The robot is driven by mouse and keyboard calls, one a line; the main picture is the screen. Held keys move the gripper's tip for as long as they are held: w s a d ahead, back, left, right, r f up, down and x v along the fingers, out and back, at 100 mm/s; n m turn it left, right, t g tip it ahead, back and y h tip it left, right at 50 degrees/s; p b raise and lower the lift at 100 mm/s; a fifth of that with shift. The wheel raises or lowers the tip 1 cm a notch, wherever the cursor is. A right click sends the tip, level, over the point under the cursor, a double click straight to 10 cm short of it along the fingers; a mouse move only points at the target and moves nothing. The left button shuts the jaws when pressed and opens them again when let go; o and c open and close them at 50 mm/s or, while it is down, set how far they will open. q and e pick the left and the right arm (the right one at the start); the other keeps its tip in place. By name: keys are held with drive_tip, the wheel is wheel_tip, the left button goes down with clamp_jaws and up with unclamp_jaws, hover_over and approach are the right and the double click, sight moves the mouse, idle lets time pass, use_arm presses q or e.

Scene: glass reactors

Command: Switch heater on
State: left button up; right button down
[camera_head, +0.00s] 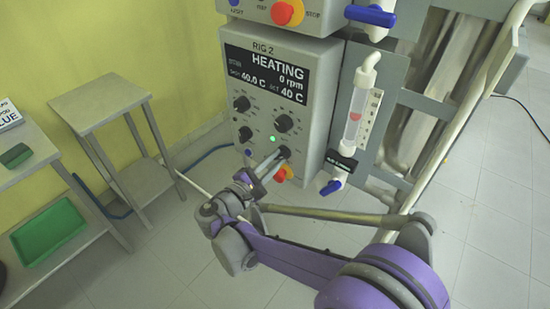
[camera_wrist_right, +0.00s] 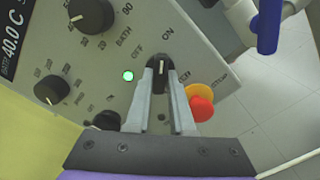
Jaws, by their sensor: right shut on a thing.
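The rig 2 control box (camera_head: 315,110) stands at the centre of the head view. Its display (camera_head: 267,75) reads HEATING, 0 rpm, 40.0 C and 40 C. A green light (camera_head: 272,139) is lit; it also shows in the wrist view (camera_wrist_right: 128,76). My right gripper (camera_head: 279,156) is at the lower right of the panel. In the wrist view its fingers (camera_wrist_right: 161,80) are shut on the black heater switch knob (camera_wrist_right: 160,68). The knob's white mark points up the picture, roughly toward the ON label; the fingers partly hide the knob. My left gripper is not in view.
A red and yellow stop button (camera_wrist_right: 200,105) sits right beside my right fingers. Other black dials (camera_head: 284,123) are above. A flow tube (camera_head: 358,110) and a blue-handled valve (camera_head: 331,187) stand right of the box. A metal stand (camera_head: 100,98) is at left.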

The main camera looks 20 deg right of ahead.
drive_tip(key=shift+m, duration=0.9)
drive_tip(key=c, duration=0.8)
unclamp_jaws()
drive_tip(key=shift+a, duration=0.1)
drive_tip(key=v, duration=1)
drive_tip(key=shift+s+a+p, duration=0.25)
drive_tip(key=shift+s+p, duration=0.05)
drive_tip(key=shift+p, duration=0.1)
